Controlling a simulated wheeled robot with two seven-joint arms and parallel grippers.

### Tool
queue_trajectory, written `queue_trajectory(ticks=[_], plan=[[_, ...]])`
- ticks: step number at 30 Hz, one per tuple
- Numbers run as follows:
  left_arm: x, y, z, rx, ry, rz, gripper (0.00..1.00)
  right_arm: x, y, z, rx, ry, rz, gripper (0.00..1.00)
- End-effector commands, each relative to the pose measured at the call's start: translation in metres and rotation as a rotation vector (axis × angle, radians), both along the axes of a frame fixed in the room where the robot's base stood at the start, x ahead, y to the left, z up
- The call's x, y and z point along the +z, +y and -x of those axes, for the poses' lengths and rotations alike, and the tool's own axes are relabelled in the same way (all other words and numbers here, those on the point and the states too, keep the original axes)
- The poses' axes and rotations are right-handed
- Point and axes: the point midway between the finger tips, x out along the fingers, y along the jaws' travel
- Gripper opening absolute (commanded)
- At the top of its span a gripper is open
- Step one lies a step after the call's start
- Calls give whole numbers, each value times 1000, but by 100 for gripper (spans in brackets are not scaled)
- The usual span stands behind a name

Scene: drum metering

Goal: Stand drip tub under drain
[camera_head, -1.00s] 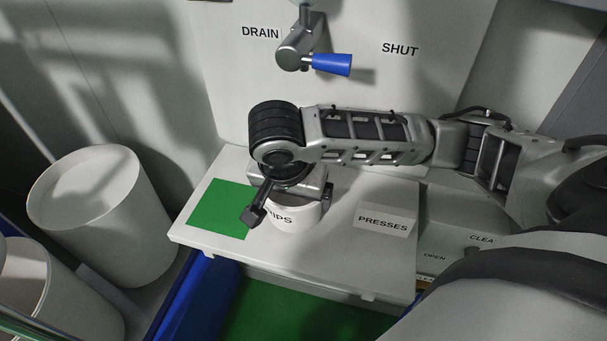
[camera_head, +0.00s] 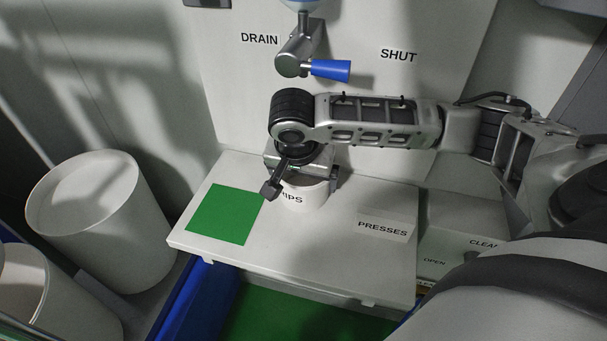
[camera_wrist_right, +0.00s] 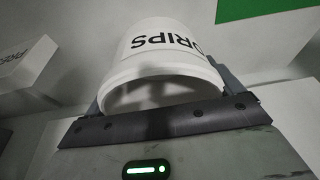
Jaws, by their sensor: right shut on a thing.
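The white drip tub (camera_head: 305,194), lettered "DRIPS", is at the middle of the white shelf, below the drain tap (camera_head: 295,62) and a little in front of the panel. My right gripper (camera_head: 303,180) is shut on the tub from above and hides its top and back. In the right wrist view the tub (camera_wrist_right: 165,55) sits between the two fingers with its lettering upside down. I cannot tell whether its base touches the shelf. The tap's blue handle (camera_head: 331,70) points right, toward "SHUT". My left gripper is not in view.
A green square (camera_head: 225,214) lies on the shelf (camera_head: 285,255) left of the tub. A "PRESSES" block (camera_head: 383,229) is at the right, beside a box marked "OPEN" (camera_head: 450,250). White drums (camera_head: 95,220) stand at the left, next to a blue-walled bin (camera_head: 197,305).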

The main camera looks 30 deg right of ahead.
Motion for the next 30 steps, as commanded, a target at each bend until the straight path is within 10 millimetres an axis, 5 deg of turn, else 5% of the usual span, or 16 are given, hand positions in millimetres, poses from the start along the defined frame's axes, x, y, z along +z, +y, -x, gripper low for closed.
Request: queue_trajectory(ticks=[14, 30], plan=[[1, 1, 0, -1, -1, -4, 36, 16, 4, 2, 1, -1, -3, 100], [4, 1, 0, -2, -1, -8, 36, 15, 87, 73, 3, 3, -2, 100]])
